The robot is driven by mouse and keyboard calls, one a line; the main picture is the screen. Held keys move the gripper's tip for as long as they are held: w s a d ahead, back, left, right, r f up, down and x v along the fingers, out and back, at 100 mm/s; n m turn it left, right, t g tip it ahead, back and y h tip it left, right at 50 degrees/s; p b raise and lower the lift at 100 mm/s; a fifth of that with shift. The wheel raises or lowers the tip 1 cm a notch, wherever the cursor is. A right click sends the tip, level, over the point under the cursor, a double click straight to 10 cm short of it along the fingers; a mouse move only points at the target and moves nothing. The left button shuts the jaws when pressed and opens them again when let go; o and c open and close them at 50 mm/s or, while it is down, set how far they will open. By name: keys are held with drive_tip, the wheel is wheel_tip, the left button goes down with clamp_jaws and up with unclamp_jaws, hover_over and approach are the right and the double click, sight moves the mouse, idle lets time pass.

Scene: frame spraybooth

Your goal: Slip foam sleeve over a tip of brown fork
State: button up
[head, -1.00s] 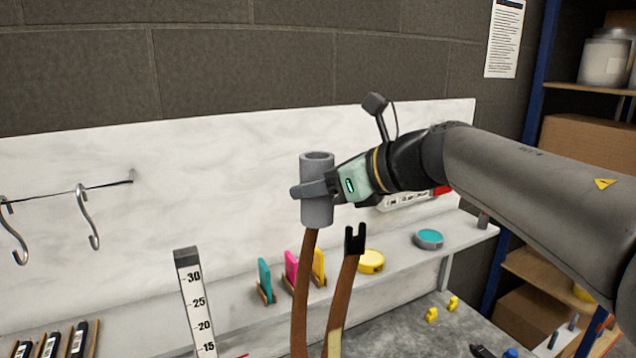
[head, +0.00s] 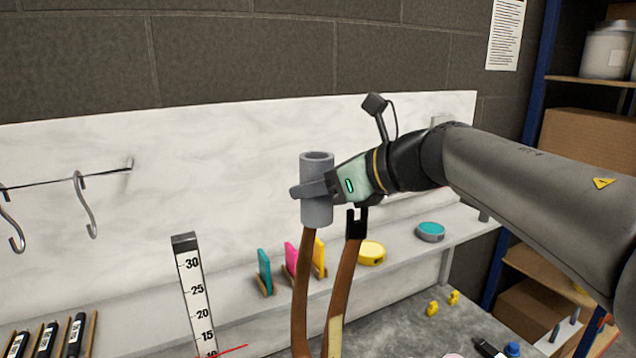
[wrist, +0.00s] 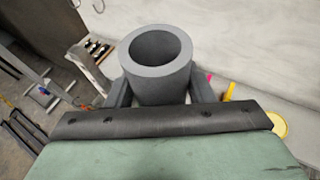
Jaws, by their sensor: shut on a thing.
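The foam sleeve (head: 317,210) is a grey upright tube with an open top. My gripper (head: 315,190) is shut on its sides and holds it over the left prong of the brown fork (head: 303,285). That prong goes out of sight at the sleeve's lower rim; its tip is hidden, and I cannot tell whether it is inside or behind. The right prong ends in a bare black slotted tip (head: 357,224), right of the sleeve and about level with its lower end. In the wrist view the sleeve (wrist: 157,75) sits between the fingers; no tip shows in its bore.
A ruler post (head: 195,290) stands left of the fork. Teal, pink and yellow upright pieces (head: 291,257), a yellow disc (head: 371,253) and a teal disc (head: 430,232) sit on the shelf behind. Hooks (head: 84,205) hang at left. Air above the sleeve is clear.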

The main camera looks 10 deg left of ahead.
drive_tip(key=o, duration=1)
drive_tip(key=v, duration=1.7)
drive_tip(key=w+d+r+m+t, duration=0.25)
drive_tip(key=w+m+t, duration=0.6)
drive_tip(key=m, duration=0.65)
drive_tip(key=w+d+f+m+t+h, duration=0.35)
drive_tip(key=d+f+m+h, duration=0.45)
drive_tip(key=m, duration=0.6)
drive_tip(key=s+d+f+m+g+h, duration=0.25)
drive_tip(key=s+f+m, duration=0.2)
drive_tip(key=f, duration=0.35)
drive_tip(key=s+d+f+m+g+h, duration=0.1)
drive_tip(key=s+f+m+g+h, duration=0.15)
drive_tip(key=f+m, duration=0.35)
drive_tip(key=s+d+f+m+g+h, duration=0.25)
drive_tip(key=s+f+m, duration=0.2)
drive_tip(key=f, duration=0.45)
drive_tip(key=s+a+f+m+g+y, duration=0.1)
drive_tip(key=s+f+m+g, duration=0.1)
drive_tip(key=s, duration=0.3)
drive_tip(key=s+a+f+m+g, duration=0.2)
drive_tip(key=s+f+g, duration=0.1)
drive_tip(key=s+f, duration=0.1)
drive_tip(key=s+a+f+m+g+y+p, duration=0.1)
drive_tip(key=s+f+m+g, duration=0.1)
drive_tip(key=s, duration=0.5)
drive_tip(key=shift+a+f+g+y, duration=0.2)
drive_tip(key=shift+f+g+y, duration=0.15)
drive_tip(key=shift+f+g, duration=0.5)
